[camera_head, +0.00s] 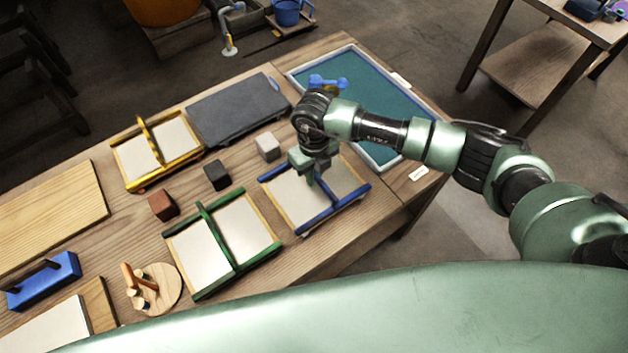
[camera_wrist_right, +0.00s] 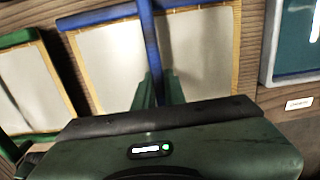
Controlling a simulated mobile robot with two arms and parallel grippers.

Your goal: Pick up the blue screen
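The blue screen (camera_head: 345,207), a pale mesh in a wooden frame with blue end bars and a blue middle handle bar, lies on the table at the right of the row. My right gripper (camera_head: 311,178) points down over its middle. In the right wrist view the two green fingers (camera_wrist_right: 159,90) stand close on both sides of the blue handle bar, with no clear gap, so the gripper looks shut on it. The blue screen also shows in that view (camera_wrist_right: 105,60). The gripper body hides its near part. My left gripper is not in view.
A green-barred screen (camera_head: 198,250) lies just left of the blue one, and a yellow-barred screen (camera_head: 150,160) farther left. White (camera_head: 268,147), dark (camera_head: 216,175) and brown (camera_head: 163,205) blocks sit between. A teal framed panel (camera_head: 385,95) lies behind my right arm.

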